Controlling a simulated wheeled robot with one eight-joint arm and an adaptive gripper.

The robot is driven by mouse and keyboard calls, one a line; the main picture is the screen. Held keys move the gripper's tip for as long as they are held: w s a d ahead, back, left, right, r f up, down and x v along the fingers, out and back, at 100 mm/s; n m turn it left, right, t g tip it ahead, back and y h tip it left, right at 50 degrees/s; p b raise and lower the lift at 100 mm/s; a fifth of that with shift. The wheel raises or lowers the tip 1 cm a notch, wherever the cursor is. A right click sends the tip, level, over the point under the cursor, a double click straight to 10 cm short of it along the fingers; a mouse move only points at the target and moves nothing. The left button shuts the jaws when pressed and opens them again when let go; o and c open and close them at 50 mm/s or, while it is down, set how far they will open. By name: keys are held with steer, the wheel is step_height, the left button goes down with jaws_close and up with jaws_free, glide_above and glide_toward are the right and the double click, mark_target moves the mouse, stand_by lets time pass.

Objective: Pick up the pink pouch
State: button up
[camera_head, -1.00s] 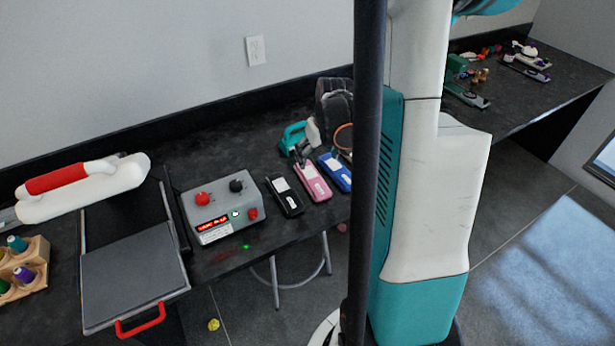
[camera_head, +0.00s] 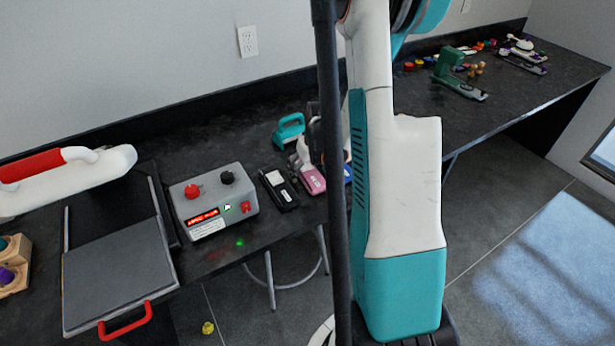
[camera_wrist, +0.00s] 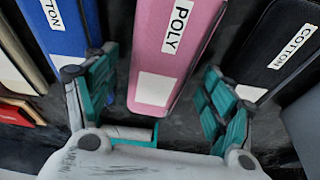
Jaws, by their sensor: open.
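The pink pouch (camera_wrist: 170,50), labelled POLY, lies flat on the dark table. In the wrist view it runs between the two teal fingers of my gripper (camera_wrist: 157,66). The gripper is open, with one finger on each side of the pouch and a gap on both sides. I cannot tell how far above the table the fingertips are. In the head view the pink pouch (camera_head: 313,182) is partly hidden by my gripper and my arm column.
A black pouch (camera_wrist: 283,45) labelled COTTON and a blue pouch (camera_wrist: 57,28) lie close on either side. A grey control box (camera_head: 213,205), a heat press (camera_head: 118,272) and a teal handled tool (camera_head: 288,130) share the table.

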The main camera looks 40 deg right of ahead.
steer(key=shift+f, duration=0.1)
steer(key=shift+c, duration=0.5)
steer(key=c, duration=1)
